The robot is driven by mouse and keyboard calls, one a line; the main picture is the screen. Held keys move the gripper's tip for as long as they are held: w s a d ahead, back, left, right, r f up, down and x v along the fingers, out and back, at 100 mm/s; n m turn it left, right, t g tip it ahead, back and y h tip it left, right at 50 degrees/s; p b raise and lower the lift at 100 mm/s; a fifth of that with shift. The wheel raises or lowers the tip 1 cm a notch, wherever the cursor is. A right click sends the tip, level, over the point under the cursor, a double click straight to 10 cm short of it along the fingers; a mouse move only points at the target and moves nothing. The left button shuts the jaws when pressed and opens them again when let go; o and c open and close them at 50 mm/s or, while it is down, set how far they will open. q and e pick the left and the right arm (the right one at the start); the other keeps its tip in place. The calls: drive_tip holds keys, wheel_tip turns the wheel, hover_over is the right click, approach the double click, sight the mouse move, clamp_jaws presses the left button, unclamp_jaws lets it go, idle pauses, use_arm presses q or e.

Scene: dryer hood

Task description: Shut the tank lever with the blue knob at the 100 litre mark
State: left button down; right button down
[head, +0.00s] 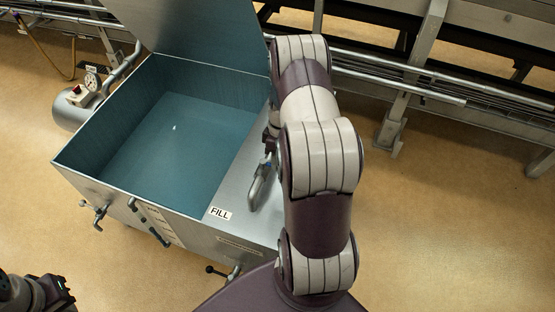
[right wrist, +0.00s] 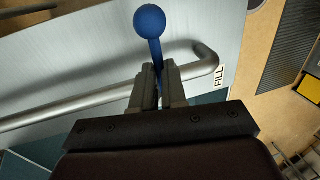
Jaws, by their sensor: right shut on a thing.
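The open tank (head: 110,183) stands left of centre in the head view, with blue-green water (head: 185,135) inside. The blue knob (right wrist: 150,21) shows large in the right wrist view, on top of a thin blue lever stem (right wrist: 157,55). My right gripper (right wrist: 158,78) is shut on that stem just below the knob. In the head view my right arm hides most of this spot. My left gripper (head: 58,290) is at the lower left corner, away from the tank, and its jaws are unclear. The 100 litre mark cannot be read in either view.
A bent metal pipe (right wrist: 95,103) with the FILL label (right wrist: 219,76) beside it lies near the lever. Valve handles (head: 100,217) stick out from the tank's front. A raised lid (head: 200,25) stands behind. Rails (head: 480,95) run along the right; floor is clear between.

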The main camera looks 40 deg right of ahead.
drive_tip(key=shift+w+d, duration=0.1)
drive_tip(key=shift+w, duration=0.05)
idle(0.3)
drive_tip(key=c, duration=1.2)
unclamp_jaws()
drive_tip(key=shift+o, duration=0.2)
wheel_tip(320, 180, up, 12)
drive_tip(key=w+d+p, duration=0.1)
drive_tip(key=d, duration=0.1)
drive_tip(key=shift+r, duration=0.25)
drive_tip(key=shift+d, duration=0.1)
